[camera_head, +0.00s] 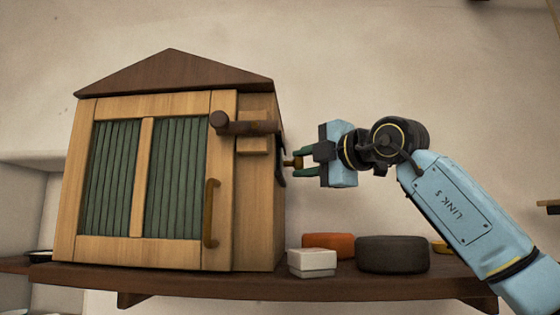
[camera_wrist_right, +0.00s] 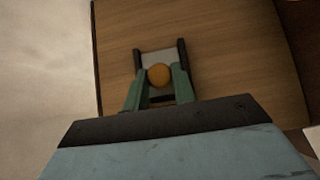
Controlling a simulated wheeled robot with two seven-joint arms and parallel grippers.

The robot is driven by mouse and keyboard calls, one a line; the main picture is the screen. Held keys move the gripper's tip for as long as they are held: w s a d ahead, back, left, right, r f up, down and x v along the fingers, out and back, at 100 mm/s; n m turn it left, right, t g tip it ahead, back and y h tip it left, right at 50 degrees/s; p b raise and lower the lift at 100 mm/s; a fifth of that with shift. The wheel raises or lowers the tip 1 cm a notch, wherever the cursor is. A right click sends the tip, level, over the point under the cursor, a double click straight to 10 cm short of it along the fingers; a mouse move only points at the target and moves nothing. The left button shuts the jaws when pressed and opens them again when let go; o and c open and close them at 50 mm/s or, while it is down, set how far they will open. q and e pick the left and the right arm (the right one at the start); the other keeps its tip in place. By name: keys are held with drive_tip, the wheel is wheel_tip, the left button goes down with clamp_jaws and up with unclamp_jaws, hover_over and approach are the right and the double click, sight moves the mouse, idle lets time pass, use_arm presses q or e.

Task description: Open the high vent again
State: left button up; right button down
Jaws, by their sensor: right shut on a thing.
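A wooden cabinet (camera_head: 172,180) with a peaked roof stands on a shelf. The vent (camera_head: 281,165) is on its right side wall and shows edge-on in the head view. In the right wrist view the vent (camera_wrist_right: 160,55) has two dark rails and a pale plate between them. A round orange-brown knob (camera_wrist_right: 159,76) sits in front of the plate. My right gripper (camera_head: 299,163) is shut on the knob, with a green finger on each side. The fingers hide the lower part of the vent, and how far it is open cannot be told. My left gripper is out of view.
The cabinet's front door has green panels, a curved handle (camera_head: 211,213) and a dark latch (camera_head: 245,126), and looks closed. A white box (camera_head: 312,263), an orange item (camera_head: 330,243) and a dark round container (camera_head: 392,254) stand on the shelf (camera_head: 250,287) below my right arm.

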drive_tip(key=shift+w+d, duration=0.1)
drive_tip(key=shift+d, duration=0.05)
drive_tip(key=c, duration=1.5)
unclamp_jaws()
drive_tip(key=shift+c, duration=0.2)
drive_tip(key=o, duration=0.4)
drive_tip(key=shift+w, duration=0.15)
use_arm(q)
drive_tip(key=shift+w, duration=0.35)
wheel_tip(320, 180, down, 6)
drive_tip(key=b, duration=0.5)
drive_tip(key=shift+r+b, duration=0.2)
drive_tip(key=shift+b, duration=0.15)
use_arm(e)
drive_tip(key=v, duration=1.3)
drive_tip(key=shift+s, duration=0.25)
